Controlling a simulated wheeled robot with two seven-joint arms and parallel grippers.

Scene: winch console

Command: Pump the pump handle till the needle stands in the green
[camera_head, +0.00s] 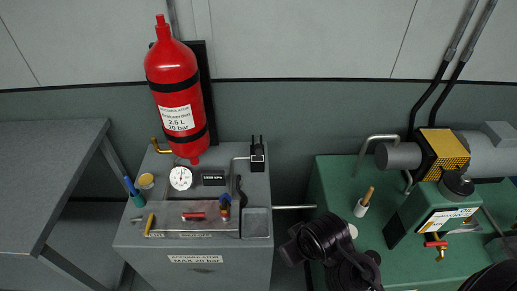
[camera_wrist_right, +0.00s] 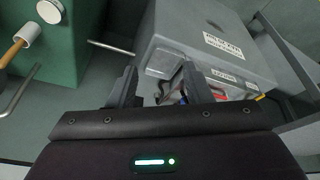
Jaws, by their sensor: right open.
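The round white gauge (camera_head: 181,178) stands on the grey console in the head view. Its needle is a small dark mark, and its reading and any green zone are too small to tell. A dark lever (camera_head: 240,191) stands near the console's right side, beside the grey pad; I cannot tell whether it is the pump handle. My right gripper (camera_wrist_right: 160,88) is open in the wrist view, with nothing visibly held between its fingers. Its fingers point towards the console's right part and hide some of it. My left gripper is not in view.
A red cylinder (camera_head: 176,90) stands behind the console (camera_head: 195,270). A clear cover with a red item (camera_head: 194,216) lies at its front. A grey table (camera_head: 50,170) is on the left. A green machine (camera_head: 335,190) stands to the right, across a gap with a metal bar.

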